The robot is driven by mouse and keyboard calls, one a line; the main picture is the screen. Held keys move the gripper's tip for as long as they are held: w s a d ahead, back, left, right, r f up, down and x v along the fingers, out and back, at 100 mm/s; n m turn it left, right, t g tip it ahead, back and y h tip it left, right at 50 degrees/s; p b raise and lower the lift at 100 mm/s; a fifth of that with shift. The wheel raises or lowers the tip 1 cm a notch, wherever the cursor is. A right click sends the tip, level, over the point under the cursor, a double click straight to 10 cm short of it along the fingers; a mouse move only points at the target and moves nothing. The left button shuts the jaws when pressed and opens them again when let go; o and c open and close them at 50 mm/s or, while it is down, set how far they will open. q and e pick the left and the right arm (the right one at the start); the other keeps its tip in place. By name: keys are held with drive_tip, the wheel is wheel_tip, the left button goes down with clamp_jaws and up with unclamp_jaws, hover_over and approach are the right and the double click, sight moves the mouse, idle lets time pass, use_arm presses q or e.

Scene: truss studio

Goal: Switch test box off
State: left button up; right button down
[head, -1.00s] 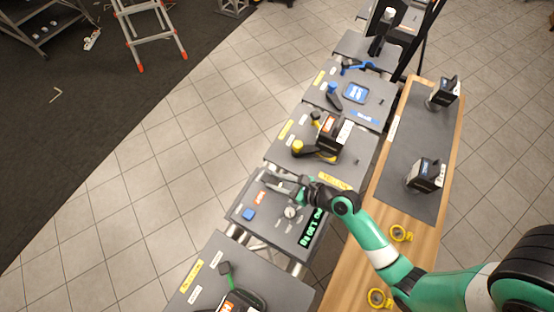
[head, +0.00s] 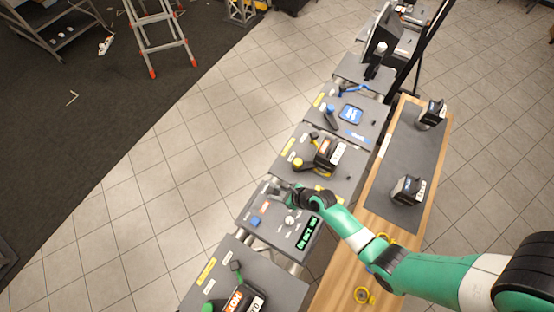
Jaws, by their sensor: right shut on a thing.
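The test box (head: 268,235) is a grey panel on a stand in the middle of the head view. It carries a blue button (head: 254,220), a light round knob (head: 290,220) and a lit green display (head: 308,233). My right gripper (head: 276,190) is low over the panel's far left part, beyond the knob. It is shut on a small part there, seemingly a switch, which the fingers mostly hide. The display's text is too small to read surely. My left gripper is not in view.
Neighbouring panels hold a black and yellow device (head: 329,153) behind and a green-handled tool (head: 236,266) in front. The tiled floor at left is clear.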

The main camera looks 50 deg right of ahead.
drive_tip(key=c, duration=0.5)
unclamp_jaws()
drive_tip(key=p+v, duration=0.3)
drive_tip(key=v, duration=0.8)
drive_tip(key=shift+s+d+r+p, duration=0.1)
drive_tip(key=shift+s+r+p, duration=0.15)
drive_tip(key=shift+p, duration=0.1)
